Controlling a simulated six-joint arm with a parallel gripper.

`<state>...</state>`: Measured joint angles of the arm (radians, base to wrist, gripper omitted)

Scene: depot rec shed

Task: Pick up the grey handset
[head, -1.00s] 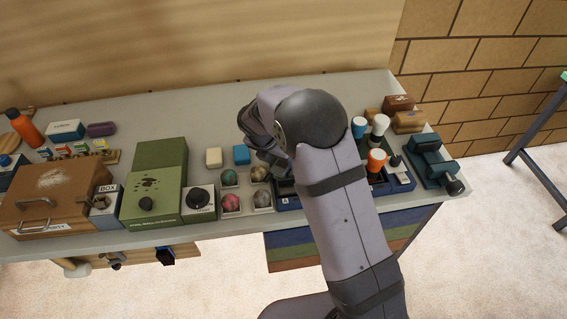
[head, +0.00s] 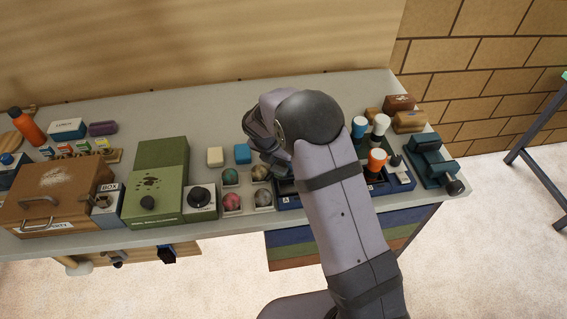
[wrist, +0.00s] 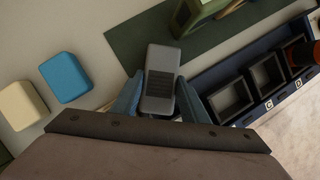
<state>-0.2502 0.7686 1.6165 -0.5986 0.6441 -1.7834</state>
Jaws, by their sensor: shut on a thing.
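The grey handset (wrist: 160,78) is a dark grey block with a ribbed dark panel, seen in the middle of the wrist view. My gripper (wrist: 159,100) has its two blue-grey fingers on either side of the handset and is shut on it. In the head view my own arm hides the handset and the fingertips.
In the wrist view a blue block (wrist: 66,77) and a cream block (wrist: 22,104) lie to the left. A dark rack (wrist: 262,108) with lettered compartments stands to the right. A green object (wrist: 203,14) is at the top. The bench (head: 215,98) is clear toward the back.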

